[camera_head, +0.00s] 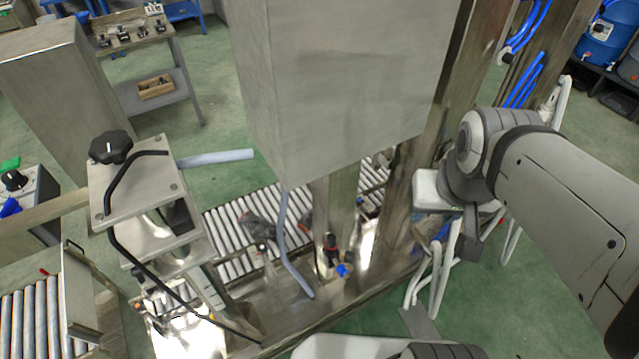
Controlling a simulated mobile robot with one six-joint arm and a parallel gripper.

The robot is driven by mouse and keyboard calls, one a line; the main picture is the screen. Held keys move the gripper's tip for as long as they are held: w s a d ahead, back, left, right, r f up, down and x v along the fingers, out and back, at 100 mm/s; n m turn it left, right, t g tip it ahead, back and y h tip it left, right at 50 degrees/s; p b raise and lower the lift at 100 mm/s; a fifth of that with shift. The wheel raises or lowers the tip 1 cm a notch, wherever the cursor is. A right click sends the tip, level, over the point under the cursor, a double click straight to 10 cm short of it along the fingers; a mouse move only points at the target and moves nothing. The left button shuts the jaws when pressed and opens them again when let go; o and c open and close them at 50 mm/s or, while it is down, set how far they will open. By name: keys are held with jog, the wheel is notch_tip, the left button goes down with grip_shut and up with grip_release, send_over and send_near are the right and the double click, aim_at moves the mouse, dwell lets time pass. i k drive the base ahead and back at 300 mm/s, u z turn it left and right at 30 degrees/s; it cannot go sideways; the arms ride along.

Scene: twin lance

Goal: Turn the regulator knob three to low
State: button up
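No label reading three or low can be made out, so I cannot tell which knob is regulator knob three. A small regulator-like fitting (331,246) with black and red parts sits low on the steel frame at the centre, with a small blue part (342,270) below it. A large black lobed knob (111,147) stands on a metal plate at the left. Another black knob (14,180) is on a grey box at the left edge. My grey arm reaches in from the right, well apart from these knobs. My gripper's fingers cannot be made out.
A large steel cabinet (340,75) hangs over the centre. A roller conveyor (225,225) runs behind the frame, and more rollers (38,320) lie at lower left. Steel posts (425,150) stand between my arm and the fitting. A workbench (135,38) stands at upper left. Green floor (215,100) is open behind.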

aim_at(330, 242)
jog(key=u, duration=1.25)
jog(key=k, duration=0.9)
jog(key=z, duration=1.05)
jog(key=i, duration=0.95)
jog(key=z, duration=0.05)
